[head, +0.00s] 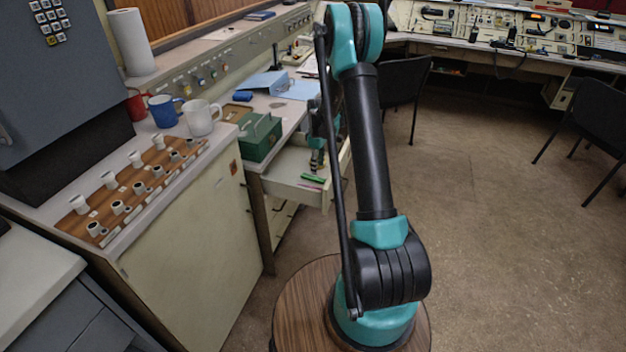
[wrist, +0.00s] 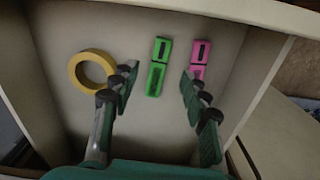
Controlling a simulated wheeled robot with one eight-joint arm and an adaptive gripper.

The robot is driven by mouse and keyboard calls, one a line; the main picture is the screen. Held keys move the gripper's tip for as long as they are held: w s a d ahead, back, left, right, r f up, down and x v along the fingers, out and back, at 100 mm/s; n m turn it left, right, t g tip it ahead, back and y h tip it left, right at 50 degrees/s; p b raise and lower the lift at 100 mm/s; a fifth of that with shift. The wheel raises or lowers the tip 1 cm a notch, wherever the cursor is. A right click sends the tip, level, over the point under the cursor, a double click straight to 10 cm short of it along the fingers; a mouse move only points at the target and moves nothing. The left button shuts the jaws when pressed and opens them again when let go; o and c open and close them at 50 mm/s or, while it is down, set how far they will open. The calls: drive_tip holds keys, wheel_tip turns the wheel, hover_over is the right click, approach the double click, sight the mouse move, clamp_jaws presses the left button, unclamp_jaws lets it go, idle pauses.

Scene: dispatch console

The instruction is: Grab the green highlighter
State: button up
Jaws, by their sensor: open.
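The green highlighter (wrist: 157,68) lies in an open drawer (wrist: 140,130), seen from above in the wrist view. It also shows in the head view (head: 314,178) as a small green strip in the pulled-out drawer (head: 285,188). My gripper (wrist: 158,88) is open and empty above the drawer. Its two fingers stand apart, left and right of the green highlighter, with the highlighter between them in the picture. The gap in height between the fingertips and the highlighter is hard to tell. In the head view my gripper (head: 317,158) is small and partly hidden by my arm.
In the drawer, a pink highlighter (wrist: 198,60) lies right of the green one, close to my right finger. A yellow tape roll (wrist: 92,68) lies left, near my left finger. The drawer walls enclose them. A green box (head: 260,138) stands on the desk beside the drawer.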

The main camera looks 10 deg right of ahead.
sight(317, 178)
drive_tip(key=shift+w+f, duration=0.1)
drive_tip(key=shift+f, duration=2.95)
drive_tip(key=c, duration=0.9)
